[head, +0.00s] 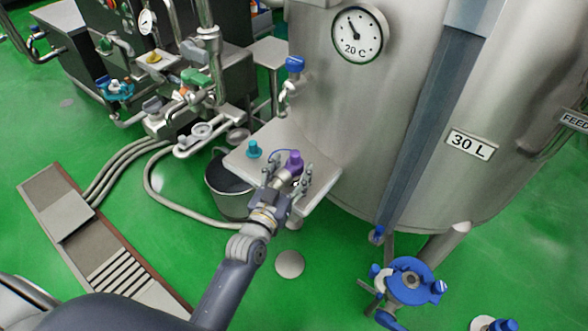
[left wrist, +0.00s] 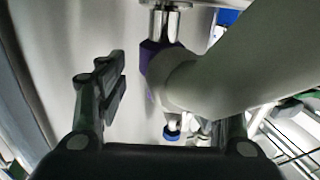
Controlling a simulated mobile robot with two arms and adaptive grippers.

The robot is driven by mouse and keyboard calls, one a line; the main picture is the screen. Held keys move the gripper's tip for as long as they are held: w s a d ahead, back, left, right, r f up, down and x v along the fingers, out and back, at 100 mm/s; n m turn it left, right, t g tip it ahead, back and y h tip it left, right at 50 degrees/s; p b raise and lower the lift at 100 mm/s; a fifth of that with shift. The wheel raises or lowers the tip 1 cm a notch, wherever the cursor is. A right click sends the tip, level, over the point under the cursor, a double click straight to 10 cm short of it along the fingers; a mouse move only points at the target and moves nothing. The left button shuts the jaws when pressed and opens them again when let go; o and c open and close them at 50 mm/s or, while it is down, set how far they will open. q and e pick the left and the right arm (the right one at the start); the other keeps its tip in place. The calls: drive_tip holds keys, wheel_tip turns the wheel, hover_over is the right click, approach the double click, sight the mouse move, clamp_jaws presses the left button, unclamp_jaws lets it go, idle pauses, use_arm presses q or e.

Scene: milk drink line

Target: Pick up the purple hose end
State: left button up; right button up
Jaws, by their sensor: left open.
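The purple hose end (head: 294,160) is on the small pale shelf (head: 318,163) at the side of the steel tank. In the left wrist view its purple collar (left wrist: 150,58) shows, with a metal fitting above and a thick pale hose running to the upper right. My left gripper (head: 290,176) is open, with its fingers at either side of the purple end in the head view. In the left wrist view the left finger stands apart from the collar, and the hose hides much of the right finger. I cannot tell whether they touch. My right gripper is not in view.
A teal fitting (head: 254,150) stands on the shelf, left of the purple end. A dark bucket (head: 226,186) is below the shelf. Pumps and valves (head: 190,100) with grey hoses stand to the left. The steel tank (head: 385,110) rises close on the right.

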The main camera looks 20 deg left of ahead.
use_arm(q)
drive_tip(key=shift+w+d+f, duration=0.1)
drive_tip(key=shift+w, duration=1.35)
drive_tip(key=shift+c, duration=0.2)
drive_tip(key=c, duration=1.4)
clamp_jaws()
